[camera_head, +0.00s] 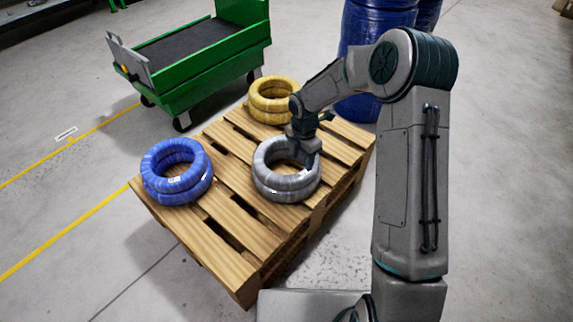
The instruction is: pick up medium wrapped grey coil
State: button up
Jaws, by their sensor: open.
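The grey wrapped coil (283,184) lies on the wooden pallet (225,262), near the middle of its right side. It looks like two stacked rings with an open centre. My gripper (303,150) is at the upper right part of the coil's ring, pointing down. It is open. The fingertips are small and partly hidden against the coil, so I cannot tell whether they touch it or straddle the ring.
A blue coil (172,188) lies to the left on the pallet and a yellow coil (268,108) behind. A green cart (205,75) stands at the back left. Blue barrels (362,28) stand behind my arm. The floor at left is clear.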

aim_at(303, 172)
notch_tip(303, 172, down, 3)
jog(key=shift+r+b, duration=0.2)
jog(key=shift+b, duration=0.1)
jog(key=f+b, duration=0.2)
jog(key=f, duration=0.1)
jog(key=f+b, duration=0.1)
jog(key=f, duration=0.1)
jog(key=shift+s+d+f, duration=0.1)
jog(key=shift+s+d, duration=0.05)
jog(key=shift+d, duration=0.2)
grip_shut()
